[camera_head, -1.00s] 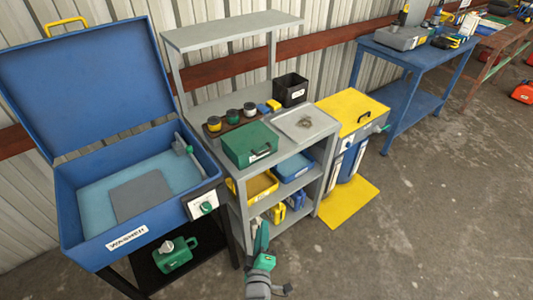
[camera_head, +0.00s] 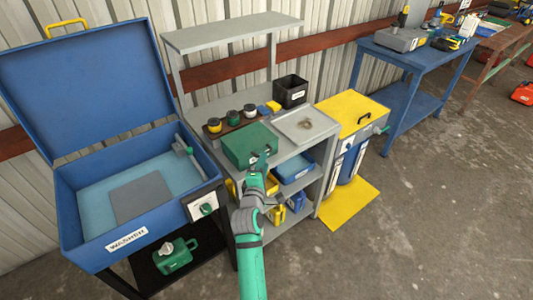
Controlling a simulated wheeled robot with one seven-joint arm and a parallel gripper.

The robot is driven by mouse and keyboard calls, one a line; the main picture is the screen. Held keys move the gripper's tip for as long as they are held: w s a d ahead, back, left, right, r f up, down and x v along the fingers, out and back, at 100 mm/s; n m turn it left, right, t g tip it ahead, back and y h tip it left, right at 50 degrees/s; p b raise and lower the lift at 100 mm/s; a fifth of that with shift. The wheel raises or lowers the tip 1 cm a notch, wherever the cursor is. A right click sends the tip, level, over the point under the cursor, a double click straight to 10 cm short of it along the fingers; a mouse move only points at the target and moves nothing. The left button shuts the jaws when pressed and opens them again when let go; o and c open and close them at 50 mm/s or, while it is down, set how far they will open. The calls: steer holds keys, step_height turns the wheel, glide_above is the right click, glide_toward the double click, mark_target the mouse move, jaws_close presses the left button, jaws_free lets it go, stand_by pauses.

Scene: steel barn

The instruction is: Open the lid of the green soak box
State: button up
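The green soak box (camera_head: 247,141) sits on the grey shelf bench, left of a metal tray. Its lid is down. My gripper (camera_head: 260,163) is at the front face of the box, by its front handle and label, which it partly hides. The fingers are small and overlap the box front, so I cannot tell whether they touch it or whether they are open or shut. My green and grey arm reaches up from the bottom of the view.
A blue washer (camera_head: 60,217) with its lid raised stands at left. A metal tray (camera_head: 327,127) lies right of the box. Several small jars and a black bin (camera_head: 291,90) stand behind it. A yellow-topped cabinet (camera_head: 346,112) is at right. Open floor lies in front.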

steer(key=x, duration=0.7)
steer(key=shift+f, duration=0.1)
jaws_close()
